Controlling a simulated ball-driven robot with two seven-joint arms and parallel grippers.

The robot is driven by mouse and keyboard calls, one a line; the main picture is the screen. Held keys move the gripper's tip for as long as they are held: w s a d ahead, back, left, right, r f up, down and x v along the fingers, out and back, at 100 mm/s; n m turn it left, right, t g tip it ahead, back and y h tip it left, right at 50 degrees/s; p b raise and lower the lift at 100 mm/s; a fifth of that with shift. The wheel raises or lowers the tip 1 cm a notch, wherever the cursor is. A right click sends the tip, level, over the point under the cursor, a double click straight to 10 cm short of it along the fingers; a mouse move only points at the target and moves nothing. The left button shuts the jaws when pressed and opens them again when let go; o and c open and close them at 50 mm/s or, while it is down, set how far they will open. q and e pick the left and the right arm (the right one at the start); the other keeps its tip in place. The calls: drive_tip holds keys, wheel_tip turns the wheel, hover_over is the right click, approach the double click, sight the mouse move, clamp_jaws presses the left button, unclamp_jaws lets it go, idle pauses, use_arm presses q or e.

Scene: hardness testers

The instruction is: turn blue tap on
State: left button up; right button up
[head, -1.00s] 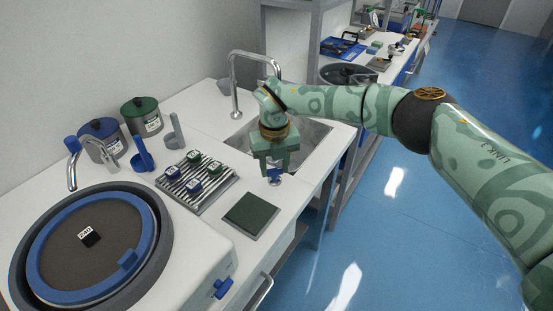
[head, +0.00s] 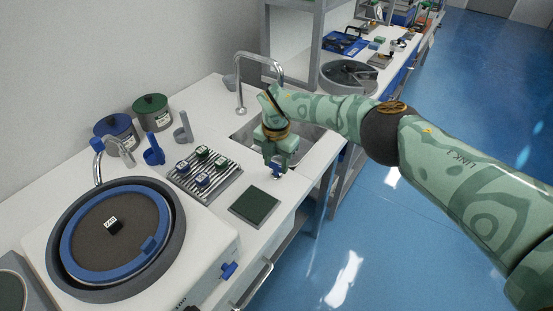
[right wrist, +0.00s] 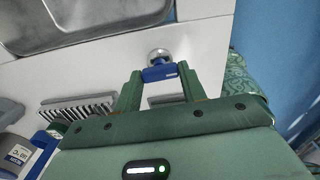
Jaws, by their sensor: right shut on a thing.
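The blue tap handle (right wrist: 160,72) sits on a round silver base (right wrist: 158,55) in the right wrist view, close in front of the sink. In the head view only a small part of the blue tap handle (head: 277,172) shows below my right gripper (head: 279,163). In the wrist view the two green fingers of my right gripper (right wrist: 160,84) stand at either end of the blue handle and are shut on it. The gripper hides much of the tap in the head view. My left gripper is not in view.
A sink (head: 308,140) with a tall chrome spout (head: 262,54) lies behind the gripper. A dark green pad (head: 256,205) and a ribbed rack (head: 208,186) with small blocks are nearby. A round blue-rimmed machine (head: 75,245) has another blue knob (head: 229,270) at its front.

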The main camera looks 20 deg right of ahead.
sight(276, 165)
drive_tip(key=shift+r+m, duration=0.1)
drive_tip(key=shift+m, duration=0.3)
drive_tip(key=o, duration=1)
wheel_tip(276, 165, up, 16)
drive_tip(key=p, duration=0.5)
drive_tip(key=shift+r, duration=0.1)
